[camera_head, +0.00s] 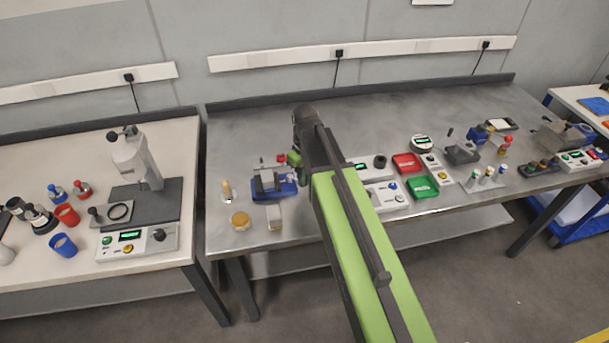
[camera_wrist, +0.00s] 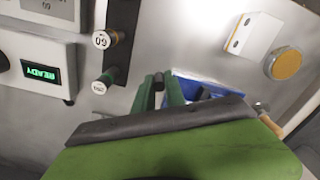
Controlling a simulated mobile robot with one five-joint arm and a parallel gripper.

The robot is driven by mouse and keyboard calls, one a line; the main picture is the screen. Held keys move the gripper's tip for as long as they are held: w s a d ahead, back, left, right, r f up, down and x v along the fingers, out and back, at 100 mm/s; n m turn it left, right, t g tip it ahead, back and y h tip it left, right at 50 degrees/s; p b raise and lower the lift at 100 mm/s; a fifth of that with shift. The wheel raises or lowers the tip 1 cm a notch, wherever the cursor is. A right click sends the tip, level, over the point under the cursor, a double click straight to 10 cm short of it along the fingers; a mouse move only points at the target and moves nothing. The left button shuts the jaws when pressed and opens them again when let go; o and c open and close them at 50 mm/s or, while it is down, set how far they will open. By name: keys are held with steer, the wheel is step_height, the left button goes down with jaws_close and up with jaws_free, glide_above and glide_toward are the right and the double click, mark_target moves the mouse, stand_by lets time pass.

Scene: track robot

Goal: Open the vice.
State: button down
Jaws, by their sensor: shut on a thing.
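The vice (camera_head: 285,190) is blue with grey jaws and sits on the grey metal bench, left of my arm. Its blue body also shows in the wrist view (camera_wrist: 212,86), partly hidden behind my gripper. My gripper (camera_head: 293,160) is at the vice's right end. In the wrist view my gripper (camera_wrist: 159,82) has its two green fingers shut on a small dark piece (camera_wrist: 158,79), which looks like the vice handle. The handle's full shape is hidden, and I cannot tell how wide the jaws stand.
A white block (camera_head: 275,218) and a yellow-topped round piece (camera_head: 240,221) are in front of the vice. Two labelled cylinders, one marked 60 (camera_wrist: 104,39), stand near my fingers. A box with a lit display (camera_wrist: 40,73) is beside them. Red (camera_head: 407,163) and green trays (camera_head: 423,187) lie to the right.

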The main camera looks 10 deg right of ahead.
steer(key=m, duration=0.1)
steer(key=s+a+m, duration=0.1)
steer(key=m, duration=0.2)
steer(key=shift+s+a+m, duration=0.3)
steer(key=shift+a, duration=0.1)
steer(key=shift+s+a+m, duration=0.15)
steer(key=shift+a+m, duration=0.5)
steer(key=shift+m, duration=0.55)
steer(key=shift+s+a+m, duration=0.15)
steer(key=shift+a+m, duration=0.45)
steer(key=shift+m, duration=0.6)
steer(key=c, duration=1.4)
jaws_free()
steer(key=shift+a, duration=0.1)
steer(key=shift+r, duration=0.1)
